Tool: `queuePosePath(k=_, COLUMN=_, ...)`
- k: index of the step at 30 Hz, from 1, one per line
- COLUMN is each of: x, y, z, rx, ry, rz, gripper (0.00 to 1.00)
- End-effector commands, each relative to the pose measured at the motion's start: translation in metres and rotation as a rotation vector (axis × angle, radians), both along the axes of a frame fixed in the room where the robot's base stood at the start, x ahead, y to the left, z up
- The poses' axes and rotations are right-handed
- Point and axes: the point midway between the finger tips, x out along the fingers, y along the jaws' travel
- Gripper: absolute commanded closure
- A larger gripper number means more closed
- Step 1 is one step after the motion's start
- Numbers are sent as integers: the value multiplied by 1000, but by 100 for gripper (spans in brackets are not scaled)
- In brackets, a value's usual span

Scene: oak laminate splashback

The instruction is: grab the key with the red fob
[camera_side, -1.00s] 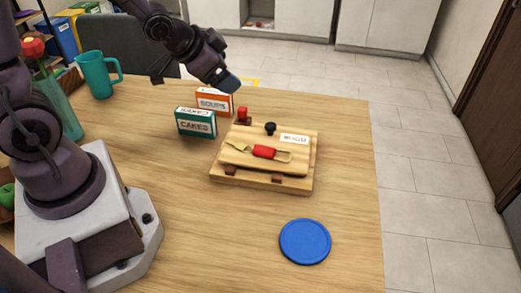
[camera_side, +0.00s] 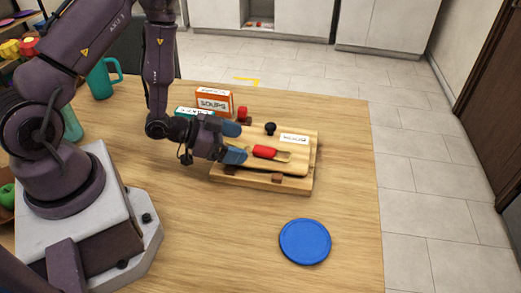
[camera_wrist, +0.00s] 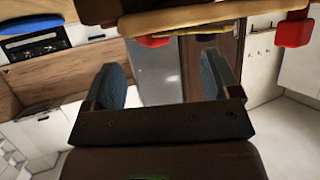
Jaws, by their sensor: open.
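A brass-coloured key with a red fob (camera_side: 264,152) lies on a raised wooden board (camera_side: 290,168). Its right end shows as a loop beside the fob; its left end is hidden by my gripper. My gripper (camera_side: 237,142) is open at the board's left side. Its two blue fingertips are apart, the nearer one close to the fob's left end. In the wrist view my gripper (camera_wrist: 163,76) is also open, with nothing clearly between the fingers. Red pieces show at the top of that view; I cannot tell which is the fob.
A SOUPS box (camera_side: 214,101) and a partly hidden green box (camera_side: 193,111) are behind my gripper. A blue disc (camera_side: 305,242) lies in front; table around it is clear.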

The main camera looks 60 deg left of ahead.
Motion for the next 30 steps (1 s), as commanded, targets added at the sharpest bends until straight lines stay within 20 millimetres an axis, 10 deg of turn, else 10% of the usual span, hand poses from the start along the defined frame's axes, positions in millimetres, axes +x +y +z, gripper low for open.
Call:
queuePosePath(k=18, x=41, y=-17, z=-23, rx=6, ry=6, rz=0, gripper=18)
queuePosePath(k=30, x=39, y=-14, z=-24, rx=11, ry=9, rz=7, gripper=92)
